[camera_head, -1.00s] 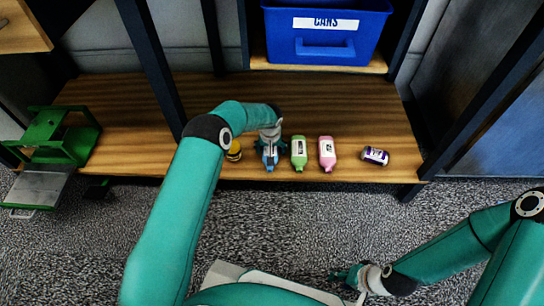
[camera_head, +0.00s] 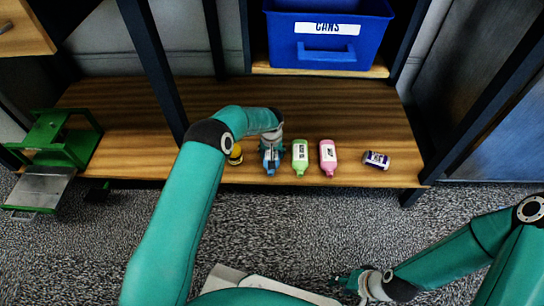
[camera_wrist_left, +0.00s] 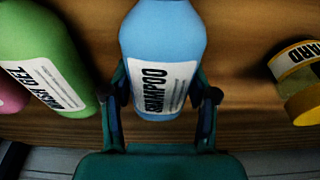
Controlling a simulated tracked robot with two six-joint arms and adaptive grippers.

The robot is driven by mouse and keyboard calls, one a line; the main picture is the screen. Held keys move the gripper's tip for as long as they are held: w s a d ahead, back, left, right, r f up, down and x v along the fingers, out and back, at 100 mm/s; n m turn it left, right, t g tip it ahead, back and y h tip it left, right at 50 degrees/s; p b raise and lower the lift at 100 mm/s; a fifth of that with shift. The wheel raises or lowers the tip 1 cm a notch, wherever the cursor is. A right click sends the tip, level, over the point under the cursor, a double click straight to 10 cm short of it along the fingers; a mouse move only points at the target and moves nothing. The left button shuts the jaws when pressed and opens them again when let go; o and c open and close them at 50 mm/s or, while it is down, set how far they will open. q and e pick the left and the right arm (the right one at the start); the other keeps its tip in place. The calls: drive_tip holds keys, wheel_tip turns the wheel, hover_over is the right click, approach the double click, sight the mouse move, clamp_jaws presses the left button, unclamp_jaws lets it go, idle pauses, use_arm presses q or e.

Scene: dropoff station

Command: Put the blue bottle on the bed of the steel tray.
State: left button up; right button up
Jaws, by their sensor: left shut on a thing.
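The blue bottle (camera_wrist_left: 162,40), with a white SHAMPOO label, is between the fingers of my left gripper (camera_wrist_left: 160,105) in the left wrist view. My left gripper is shut on it. In the head view the blue bottle (camera_head: 270,166) is at the shelf's front, partly hidden by my left gripper (camera_head: 270,152). The steel tray (camera_head: 40,187) is at the far left, a flat grey plate in front of a green frame. My right gripper (camera_head: 348,281) is low over the carpet at the lower right, away from the bottles; its jaw state is unclear.
A yellow jar (camera_head: 235,154) is just left. A dark post (camera_head: 152,70) rises between the jar and the tray. A blue CANS bin (camera_head: 328,40) is above.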

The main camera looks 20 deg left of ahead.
use_arm(q)
drive_tip(key=shift+w+p+v, duration=0.15)
drive_tip(key=shift+p+v, duration=0.35)
drive_tip(key=shift+v, duration=0.6)
drive_tip(key=shift+w+p+v, duration=0.15)
drive_tip(key=shift+p+v, duration=0.35)
drive_tip(key=shift+v, duration=0.65)
drive_tip(key=shift+a+r, duration=0.1)
